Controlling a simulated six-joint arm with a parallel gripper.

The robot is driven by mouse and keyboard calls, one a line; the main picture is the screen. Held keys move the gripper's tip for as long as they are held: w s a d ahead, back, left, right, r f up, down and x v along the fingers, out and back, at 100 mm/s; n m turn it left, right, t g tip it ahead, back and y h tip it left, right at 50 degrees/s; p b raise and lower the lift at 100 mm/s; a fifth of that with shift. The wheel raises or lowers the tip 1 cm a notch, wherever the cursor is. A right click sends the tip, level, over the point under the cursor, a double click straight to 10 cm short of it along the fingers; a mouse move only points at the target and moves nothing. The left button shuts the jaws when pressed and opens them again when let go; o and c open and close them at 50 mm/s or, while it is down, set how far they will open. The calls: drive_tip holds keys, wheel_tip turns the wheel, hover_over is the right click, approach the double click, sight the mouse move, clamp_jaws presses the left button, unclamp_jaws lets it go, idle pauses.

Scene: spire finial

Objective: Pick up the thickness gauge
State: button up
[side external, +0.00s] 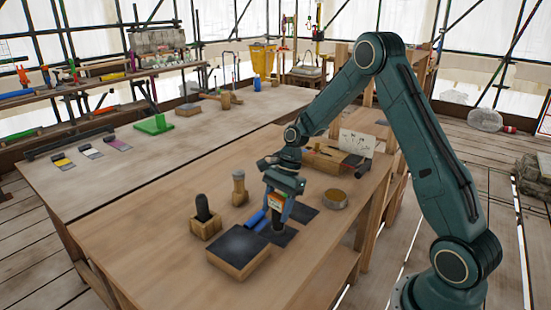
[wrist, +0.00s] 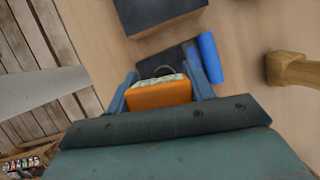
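The thickness gauge (wrist: 158,95) appears as an orange, box-like body with a pale top edge and a dark curved part beyond it. In the side view the gauge (side external: 276,201) shows orange and pale between the fingers, with a dark part below it. My gripper (wrist: 160,92) has a blue finger close against each side of the gauge, and seems closed on it. In the side view my gripper (side external: 279,204) points down over the front workbench. Whether the gauge's lower end touches the dark sheet under it, I cannot tell.
Blue rolls (side external: 257,219) lie just left of my gripper. A dark-topped block (side external: 239,250) stands in front, with a wooden holder (side external: 205,226) and a wooden mallet-like tool (side external: 239,188) to the left. A round tin (side external: 334,199) stands at right. The bench's left front (side external: 140,250) is clear.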

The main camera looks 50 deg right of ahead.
drive_tip(key=shift+c, duration=0.7)
drive_tip(key=shift+r, duration=0.15)
wheel_tip(320, 180, up, 10)
drive_tip(key=shift+f, duration=0.1)
idle(0.4)
